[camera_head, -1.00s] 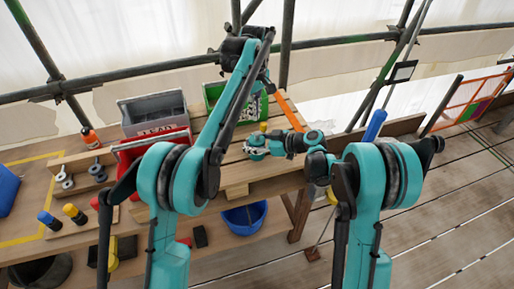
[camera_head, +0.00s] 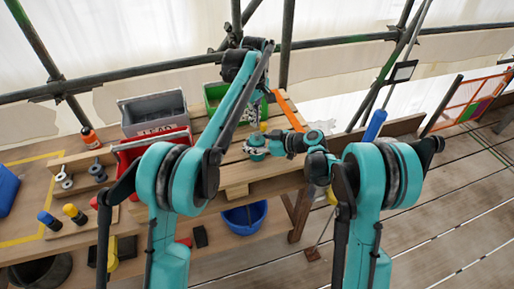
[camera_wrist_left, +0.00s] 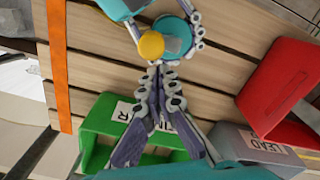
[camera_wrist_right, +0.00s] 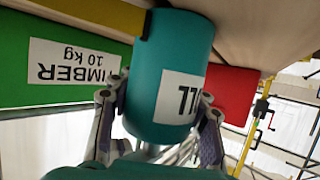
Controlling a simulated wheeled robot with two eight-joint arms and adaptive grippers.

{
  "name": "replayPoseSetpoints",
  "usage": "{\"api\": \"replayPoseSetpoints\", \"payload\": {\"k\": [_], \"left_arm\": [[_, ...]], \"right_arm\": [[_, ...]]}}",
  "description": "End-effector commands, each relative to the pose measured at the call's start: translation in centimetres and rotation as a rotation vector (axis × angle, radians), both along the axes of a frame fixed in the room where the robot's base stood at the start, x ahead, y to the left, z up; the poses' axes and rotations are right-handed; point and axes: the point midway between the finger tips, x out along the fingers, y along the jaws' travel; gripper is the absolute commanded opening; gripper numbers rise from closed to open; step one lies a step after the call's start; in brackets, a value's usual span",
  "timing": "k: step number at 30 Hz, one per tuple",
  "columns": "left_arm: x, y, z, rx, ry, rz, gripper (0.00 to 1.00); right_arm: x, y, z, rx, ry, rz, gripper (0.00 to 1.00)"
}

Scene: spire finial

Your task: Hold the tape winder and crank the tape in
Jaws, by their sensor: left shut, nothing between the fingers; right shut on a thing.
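The tape winder (camera_head: 256,142) is a teal drum above the bench, near its right end. Its white label (camera_wrist_right: 182,98) shows in the right wrist view. My right gripper (camera_wrist_right: 157,104) is shut on the drum, one finger on each side. A yellow knob (camera_wrist_left: 151,45) shows over the winder in the left wrist view. My left gripper (camera_wrist_left: 160,74) is shut and empty, its tips just beside the knob; I cannot tell whether they touch it. The orange tape (camera_wrist_left: 57,60) is a straight strip on the slats, also in the head view (camera_head: 289,111).
A blue bucket (camera_head: 245,217) is below the bench. Scaffold poles run behind. Bare slats lie around the winder.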

Motion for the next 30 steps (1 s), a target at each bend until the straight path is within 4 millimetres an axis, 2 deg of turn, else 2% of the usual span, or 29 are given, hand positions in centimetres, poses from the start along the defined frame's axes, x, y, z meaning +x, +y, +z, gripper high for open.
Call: {"api": "replayPoseSetpoints", "payload": {"k": [30], "left_arm": [[-0.86,-0.91,-0.05,0.0,0.0,0.0,0.0]], "right_arm": [[0.01,-0.01,-0.01,0.0,0.0,0.0,0.06]]}}
